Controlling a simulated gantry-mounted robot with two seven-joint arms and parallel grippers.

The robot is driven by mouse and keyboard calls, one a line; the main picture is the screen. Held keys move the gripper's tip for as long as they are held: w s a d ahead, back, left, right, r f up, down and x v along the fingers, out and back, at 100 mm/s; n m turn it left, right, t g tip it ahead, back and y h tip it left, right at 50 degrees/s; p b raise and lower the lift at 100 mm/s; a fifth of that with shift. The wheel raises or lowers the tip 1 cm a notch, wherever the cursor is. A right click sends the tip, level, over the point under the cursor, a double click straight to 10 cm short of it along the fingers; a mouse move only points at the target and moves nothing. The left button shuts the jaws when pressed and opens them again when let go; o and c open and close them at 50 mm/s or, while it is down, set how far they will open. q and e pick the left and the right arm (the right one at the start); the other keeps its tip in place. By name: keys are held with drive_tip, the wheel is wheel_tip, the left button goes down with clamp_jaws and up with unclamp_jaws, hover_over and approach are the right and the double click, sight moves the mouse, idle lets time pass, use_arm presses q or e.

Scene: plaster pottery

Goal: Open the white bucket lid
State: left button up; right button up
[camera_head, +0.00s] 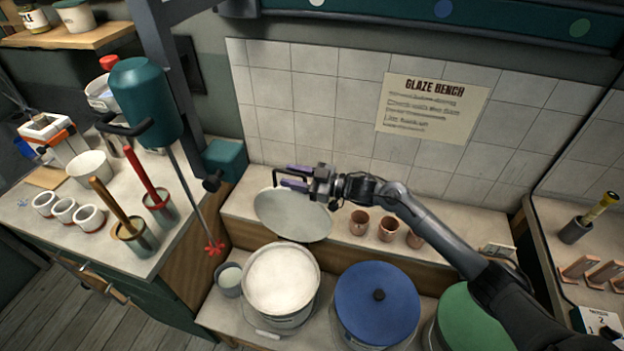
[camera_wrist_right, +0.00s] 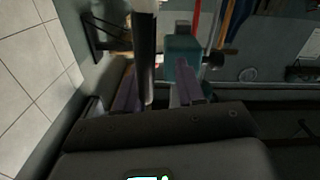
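The white bucket (camera_head: 281,316) stands uncovered on the low front shelf, with pale contents showing. A pale round lid (camera_head: 292,222) is off it, tilted at the bench ledge behind the bucket. Whether it rests fully on the ledge I cannot tell. My right gripper (camera_head: 288,178) is at the lid's upper rim, its fingers spread apart. In the right wrist view its fingers (camera_wrist_right: 156,85) stand on either side of a dark upright edge (camera_wrist_right: 145,55), probably the lid seen edge-on, with a gap beside the right finger. My left gripper is not in view.
A blue-lidded bucket (camera_head: 375,303) and a green-lidded one (camera_head: 470,320) stand to the right. Copper cups (camera_head: 388,229) are on the ledge right of the lid. A teal mixer (camera_head: 145,103) with a long shaft stands at the left. A small cup (camera_head: 230,279) sits beside the white bucket.

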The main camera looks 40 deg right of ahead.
drive_tip(key=v, duration=1)
